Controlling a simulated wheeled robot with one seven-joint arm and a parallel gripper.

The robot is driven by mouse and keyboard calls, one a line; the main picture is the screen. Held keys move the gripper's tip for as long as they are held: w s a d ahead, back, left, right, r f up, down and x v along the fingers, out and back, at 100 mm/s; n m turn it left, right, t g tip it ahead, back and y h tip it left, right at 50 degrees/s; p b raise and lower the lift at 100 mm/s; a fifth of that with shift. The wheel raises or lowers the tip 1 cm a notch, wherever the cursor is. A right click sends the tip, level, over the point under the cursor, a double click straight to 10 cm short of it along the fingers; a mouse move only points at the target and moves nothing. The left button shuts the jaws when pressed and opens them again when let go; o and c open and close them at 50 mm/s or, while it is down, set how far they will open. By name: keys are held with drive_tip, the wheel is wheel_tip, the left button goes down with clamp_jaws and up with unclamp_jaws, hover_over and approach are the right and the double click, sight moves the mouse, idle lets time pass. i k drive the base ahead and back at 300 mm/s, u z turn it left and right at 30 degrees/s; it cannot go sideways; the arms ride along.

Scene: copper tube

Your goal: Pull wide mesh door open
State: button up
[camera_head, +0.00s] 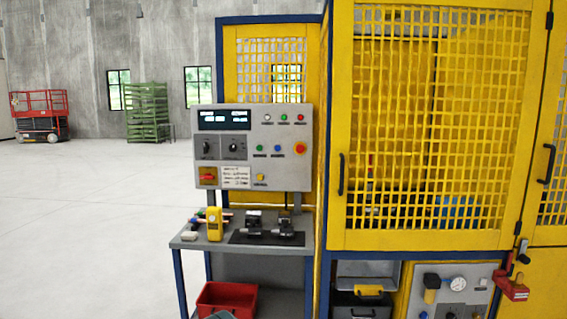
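The wide mesh door (437,239) is yellow with a square wire grid and fills the right half of the head view. It sits flush in its frame and looks closed. Its black handle (341,174) is upright on the door's left edge. Hinges show on its right side. Behind the mesh, dark and blue parts show only in fragments. My gripper is not in view.
A grey control panel (252,150) stands left of the door above a tool-covered bench (190,243), with a red bin (228,298) below. Another yellow door with a black handle (549,164) and a red padlock (513,290) are at right. Open floor (90,220) lies left.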

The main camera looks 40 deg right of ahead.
sight(540, 20)
drive_tip(key=z, duration=0.6)
drive_tip(key=i, duration=1.05)
drive_tip(key=z, duration=0.9)
